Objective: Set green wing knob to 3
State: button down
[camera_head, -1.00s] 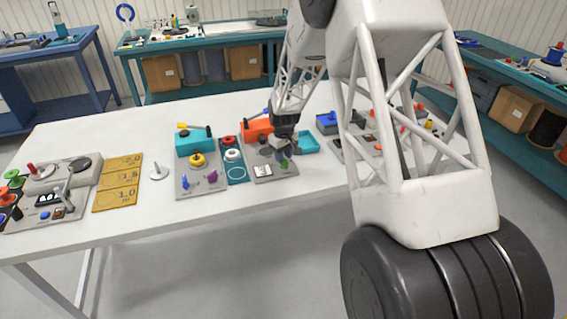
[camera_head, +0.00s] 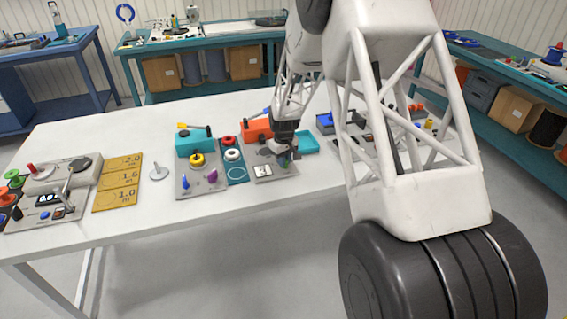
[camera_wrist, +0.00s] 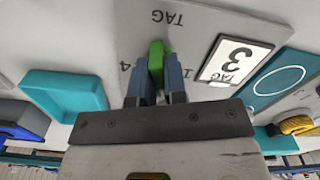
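The green wing knob (camera_wrist: 156,58) stands on a grey panel (camera_wrist: 190,15) marked "TAG", with a 4 to its left and a 1 partly hidden to its right in the wrist view. My gripper (camera_wrist: 157,72) has one finger on each side of the knob, close against its wing. It looks shut on it. Part of the dial is hidden behind the fingers. A white card (camera_wrist: 234,60) reading "TAG 3" lies on the panel beside the knob. In the head view my gripper (camera_head: 285,155) is down at the panel (camera_head: 262,175), and the knob is mostly hidden.
A teal tray (camera_wrist: 65,92) lies close beside the panel. A teal plate with a circle (camera_wrist: 285,80) is on the other side. In the head view, an orange box (camera_head: 256,130) stands behind, and a panel with purple and blue knobs (camera_head: 200,186) is to the left.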

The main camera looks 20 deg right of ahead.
jog(key=shift+m, duration=0.3)
jog(key=m, duration=0.3)
jog(key=shift+m, duration=2.2)
jog(key=c, duration=1.2)
grip_release()
jog(key=shift+r, duration=3.5)
